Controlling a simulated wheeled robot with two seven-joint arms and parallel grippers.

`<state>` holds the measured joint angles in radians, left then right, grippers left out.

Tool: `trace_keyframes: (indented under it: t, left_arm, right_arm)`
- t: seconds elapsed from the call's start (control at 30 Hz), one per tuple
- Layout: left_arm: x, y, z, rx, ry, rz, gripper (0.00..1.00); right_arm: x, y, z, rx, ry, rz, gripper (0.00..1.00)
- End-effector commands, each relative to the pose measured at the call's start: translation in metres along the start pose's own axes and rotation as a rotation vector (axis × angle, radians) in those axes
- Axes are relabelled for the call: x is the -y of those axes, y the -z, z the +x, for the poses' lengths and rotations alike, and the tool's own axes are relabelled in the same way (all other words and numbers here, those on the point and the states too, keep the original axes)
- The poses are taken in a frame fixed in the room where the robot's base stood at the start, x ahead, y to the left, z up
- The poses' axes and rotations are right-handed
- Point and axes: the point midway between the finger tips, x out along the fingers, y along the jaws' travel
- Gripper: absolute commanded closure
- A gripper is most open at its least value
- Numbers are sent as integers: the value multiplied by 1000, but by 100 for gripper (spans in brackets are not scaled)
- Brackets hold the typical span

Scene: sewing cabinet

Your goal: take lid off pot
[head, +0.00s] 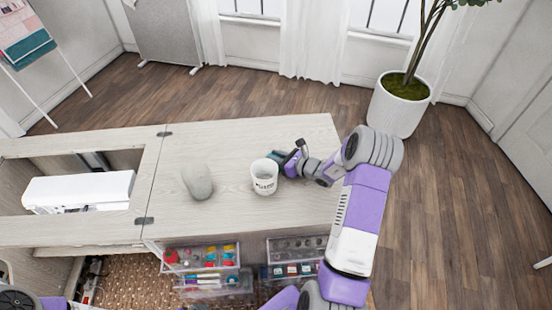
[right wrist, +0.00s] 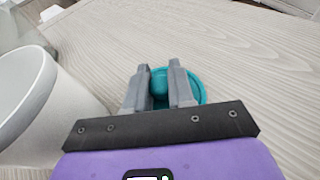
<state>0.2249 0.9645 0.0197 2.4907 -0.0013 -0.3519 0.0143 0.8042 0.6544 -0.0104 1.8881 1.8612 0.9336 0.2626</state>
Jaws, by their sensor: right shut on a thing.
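The white pot (head: 264,182) stands upright and open on the cabinet top, with dark lettering on its side. In the right wrist view its open rim and wall (right wrist: 70,120) show at the left. The teal lid (right wrist: 193,82) is off the pot, beside it, low over or on the wooden top; I cannot tell if it touches. My right gripper (right wrist: 162,88) is shut on the lid's knob. In the head view the right gripper (head: 285,160) is just right of and behind the pot, partly hiding the lid (head: 274,155). My left gripper is not in view.
A white sewing machine (head: 78,191) lies in the cabinet opening at the left. Clear drawers (head: 200,258) with colourful supplies are below the front edge. The back of the top is clear.

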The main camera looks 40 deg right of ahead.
Motion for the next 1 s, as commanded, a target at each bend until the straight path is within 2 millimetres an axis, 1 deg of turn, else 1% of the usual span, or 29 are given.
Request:
trace_keyframes:
  t: [0.13, 0.27, 0.3, 0.43, 0.67, 0.77, 0.87, 1.0]
  left_arm:
    - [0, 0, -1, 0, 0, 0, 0]
    - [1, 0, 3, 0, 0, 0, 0]
    - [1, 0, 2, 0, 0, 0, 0]
    - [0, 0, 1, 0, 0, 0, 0]
    - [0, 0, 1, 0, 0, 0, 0]
    - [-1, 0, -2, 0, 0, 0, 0]
    - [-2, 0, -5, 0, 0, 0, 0]
    - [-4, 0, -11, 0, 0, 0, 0]
  right_arm:
    - [0, -1, 0, -1, 1, -1, 100]
    - [0, 3, 1, -1, 1, 0, 100]
    - [0, 2, 0, -1, 1, -1, 71]
    - [0, 1, 0, -2, 0, 0, 51]
    - [0, 1, 0, -2, 1, 0, 50]
    - [0, -2, -1, -2, 1, 0, 50]
    - [2, -2, -15, -4, 4, 1, 50]
    - [2, -3, -44, -3, 6, 1, 50]
